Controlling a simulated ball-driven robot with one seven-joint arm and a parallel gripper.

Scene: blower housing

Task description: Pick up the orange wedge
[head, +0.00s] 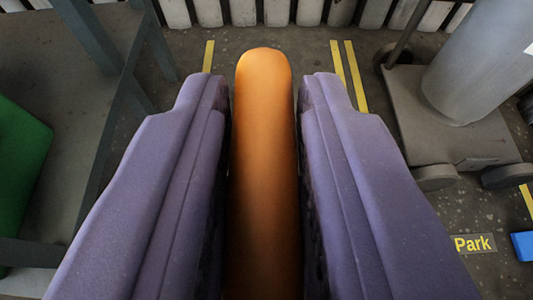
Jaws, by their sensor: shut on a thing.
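The orange wedge (263,150) shows as a long, round-ended orange shape in the middle of the head view. My gripper (263,105) has a purple finger on each side of it and is shut on it. The wedge's far end reaches a little past the fingertips. Its near end runs out of the bottom of the picture. Dark floor shows beyond the wedge; how high it is held is hard to tell.
A grey wheeled cart (440,125) carrying a grey cylinder (480,65) stands at right. A grey table (45,100) with a green object (20,150) is at left. A blue object (523,245) is at lower right. White upright slats (340,12) line the back.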

